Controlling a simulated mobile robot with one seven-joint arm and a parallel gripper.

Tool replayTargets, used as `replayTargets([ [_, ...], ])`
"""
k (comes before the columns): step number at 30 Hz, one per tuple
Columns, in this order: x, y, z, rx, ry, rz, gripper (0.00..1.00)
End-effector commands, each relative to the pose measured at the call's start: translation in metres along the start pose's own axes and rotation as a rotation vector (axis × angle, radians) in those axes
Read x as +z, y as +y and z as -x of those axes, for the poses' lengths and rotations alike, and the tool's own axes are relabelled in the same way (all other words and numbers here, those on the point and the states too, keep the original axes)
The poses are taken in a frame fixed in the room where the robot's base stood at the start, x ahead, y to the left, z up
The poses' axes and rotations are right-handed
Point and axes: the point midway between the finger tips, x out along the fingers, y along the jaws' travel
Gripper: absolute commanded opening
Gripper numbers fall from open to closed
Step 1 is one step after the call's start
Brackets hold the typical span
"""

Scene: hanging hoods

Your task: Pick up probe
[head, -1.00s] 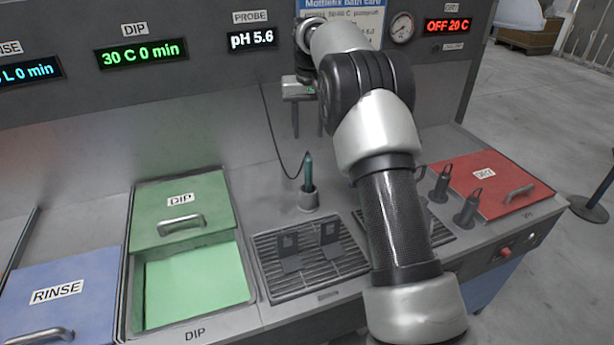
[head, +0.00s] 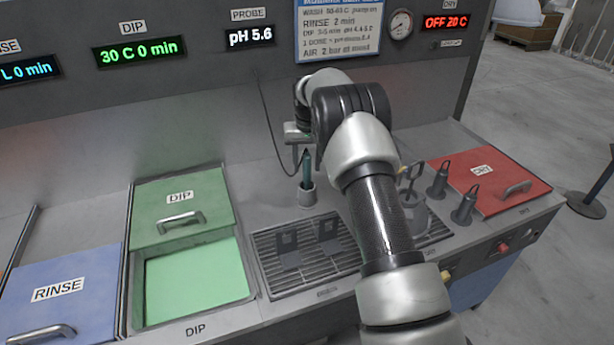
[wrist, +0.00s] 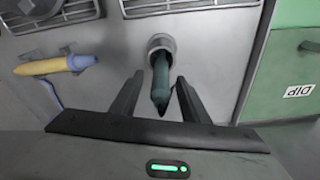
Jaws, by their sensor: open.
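The probe (head: 306,171) is a dark teal stick with a pointed top and a cable. It stands in a small grey cup-like holder (head: 307,195) behind the drain grate. In the wrist view the probe (wrist: 160,80) rises from its round holder (wrist: 161,43), its tip between the fingers. My gripper (wrist: 156,84) is open, with one dark finger on each side of the probe and a gap at both sides. In the head view my gripper is near the probe's top, partly hidden by my arm.
The green DIP bath (head: 195,285) is partly open, left of the drain grate (head: 305,262). The blue RINSE lid (head: 60,290) is farther left. The red lid (head: 490,183) and several dark stands (head: 465,205) are right. A yellow-and-blue tool (wrist: 55,66) lies beside the probe in the wrist view.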

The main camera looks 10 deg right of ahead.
Motion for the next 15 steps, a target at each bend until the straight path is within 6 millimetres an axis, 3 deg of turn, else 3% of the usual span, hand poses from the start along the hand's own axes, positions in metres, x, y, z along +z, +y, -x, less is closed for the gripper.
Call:
replayTargets([
  [3, 0.0000, -0.0001, -0.0120, 0.000, 0.000, 0.000, 0.42],
  [9, -0.0003, -0.0002, -0.0130, 0.000, 0.001, 0.000, 0.42],
  [15, -0.0002, -0.0003, -0.0129, 0.000, 0.001, 0.000, 0.08],
])
